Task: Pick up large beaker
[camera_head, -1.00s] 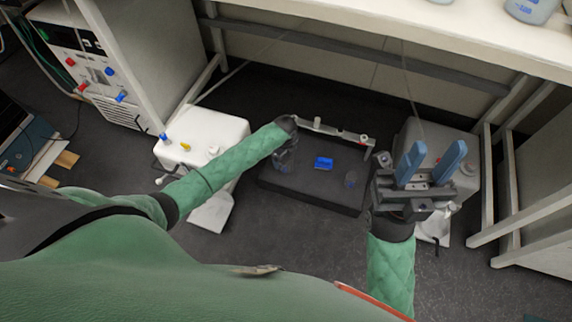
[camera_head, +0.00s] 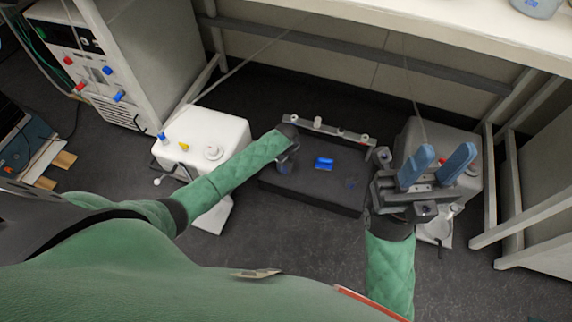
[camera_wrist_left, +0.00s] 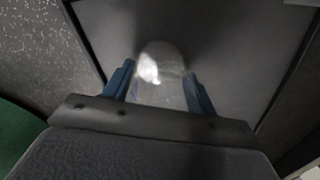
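A clear beaker (camera_wrist_left: 160,78) stands between the two blue fingers of my left gripper (camera_wrist_left: 160,88) in the left wrist view. The fingers are close on both sides of it; whether they press on it cannot be told. In the head view my left gripper (camera_head: 285,164) is low over the left part of the dark shaker platform (camera_head: 312,192), and the beaker there is mostly hidden by it. My right gripper (camera_head: 437,166) is at the right with its blue fingers apart and nothing between them.
A blue object (camera_head: 324,163) lies mid-platform, with a small faint clear vessel (camera_head: 352,184) to its right. A grey rail (camera_head: 325,128) runs along the back. The white bench (camera_head: 430,25) overhangs behind.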

